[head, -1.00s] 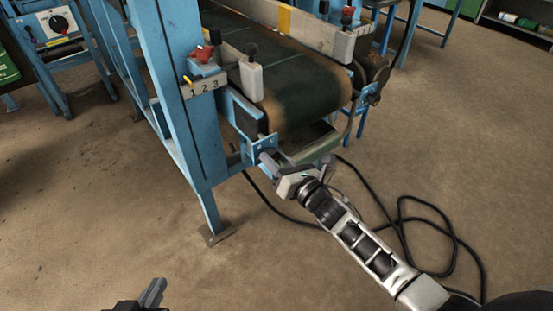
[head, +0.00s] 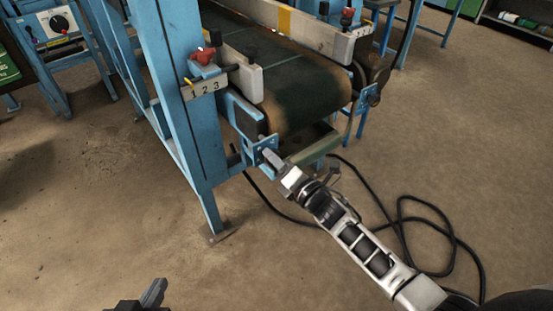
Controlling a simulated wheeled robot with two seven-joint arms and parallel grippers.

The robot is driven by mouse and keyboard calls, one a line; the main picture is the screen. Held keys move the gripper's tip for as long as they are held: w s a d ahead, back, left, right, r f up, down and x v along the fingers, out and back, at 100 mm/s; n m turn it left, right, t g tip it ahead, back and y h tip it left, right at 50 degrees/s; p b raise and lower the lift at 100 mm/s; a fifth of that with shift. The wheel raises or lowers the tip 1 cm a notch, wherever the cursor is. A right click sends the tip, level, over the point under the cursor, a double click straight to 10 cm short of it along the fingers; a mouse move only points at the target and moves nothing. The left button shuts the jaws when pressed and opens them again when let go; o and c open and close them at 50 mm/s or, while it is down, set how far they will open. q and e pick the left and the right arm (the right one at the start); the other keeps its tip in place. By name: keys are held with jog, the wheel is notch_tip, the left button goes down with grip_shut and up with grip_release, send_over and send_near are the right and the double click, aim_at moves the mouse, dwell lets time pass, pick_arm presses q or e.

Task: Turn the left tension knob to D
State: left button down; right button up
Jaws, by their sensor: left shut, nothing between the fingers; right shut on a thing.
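My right gripper (head: 270,157) is at the blue bracket (head: 258,148) on the near left corner of the conveyor. It is shut on a small part there, taken to be the left tension knob; the fingers hide it. No letter marks can be read at the bracket. My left gripper (head: 152,293) is shut and empty, low in the picture above the floor, well away from the conveyor.
The dark green belt (head: 302,88) runs back from the bracket. A red knob (head: 203,56) sits above a 1-2-3 plate (head: 204,89) on the blue post (head: 176,100). A black cable (head: 440,228) lies on the floor at right.

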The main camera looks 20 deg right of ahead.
pick_arm(q)
jog(key=shift+r+p, duration=0.25)
jog(key=shift+p, duration=0.4)
pick_arm(e)
jog(key=m, duration=3.6)
jog(key=shift+f, duration=0.1)
pick_arm(q)
jog(key=shift+r, duration=0.1)
pick_arm(e)
jog(key=o, duration=1)
